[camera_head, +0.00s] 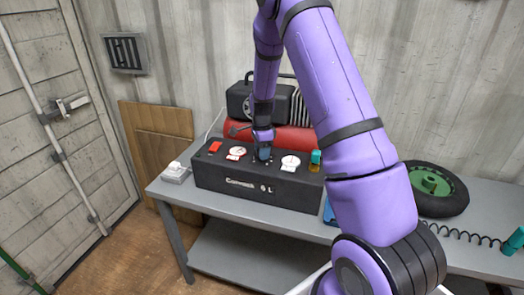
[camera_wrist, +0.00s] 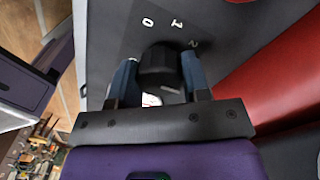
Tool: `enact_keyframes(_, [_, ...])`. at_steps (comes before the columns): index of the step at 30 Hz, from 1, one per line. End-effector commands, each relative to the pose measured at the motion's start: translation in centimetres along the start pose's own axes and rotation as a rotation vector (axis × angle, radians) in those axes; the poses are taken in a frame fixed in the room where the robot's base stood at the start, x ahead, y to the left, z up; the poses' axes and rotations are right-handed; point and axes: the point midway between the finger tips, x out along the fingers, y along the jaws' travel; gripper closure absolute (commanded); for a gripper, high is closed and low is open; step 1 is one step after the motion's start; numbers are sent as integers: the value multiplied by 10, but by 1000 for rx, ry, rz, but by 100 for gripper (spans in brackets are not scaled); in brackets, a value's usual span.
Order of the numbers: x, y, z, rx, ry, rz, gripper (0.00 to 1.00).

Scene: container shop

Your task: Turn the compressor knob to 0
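The black compressor knob (camera_wrist: 160,62) is on the dark control box (camera_head: 215,175), with the printed marks 0, 1 and 2 beside it in the wrist view. My gripper (camera_wrist: 160,75) has its two blue fingers on either side of the knob, close against it with no clear gap. In the head view my gripper (camera_head: 263,152) points down at the top of the box, between two white gauges, and hides the knob. I cannot tell which mark the knob points to. The compressor with its red tank (camera_head: 300,139) stands behind the box.
A red switch (camera_head: 215,147), a left gauge (camera_head: 237,152), and a right gauge (camera_head: 290,162) sit on the box. A teal-topped item (camera_head: 315,157) is at its right. A tyre with a green hub (camera_head: 435,188) lies on the grey table (camera_head: 225,211). A corrugated wall is behind.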

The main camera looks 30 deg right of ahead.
Motion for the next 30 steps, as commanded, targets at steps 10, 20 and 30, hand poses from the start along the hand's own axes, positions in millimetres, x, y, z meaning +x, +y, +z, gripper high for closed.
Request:
enact_keyframes(10, [0,0,0,-16,1,0,80])
enact_keyframes(20, [0,0,0,-176,6,0,80])
enact_keyframes(30, [-1,0,1,-489,15,-1,80])
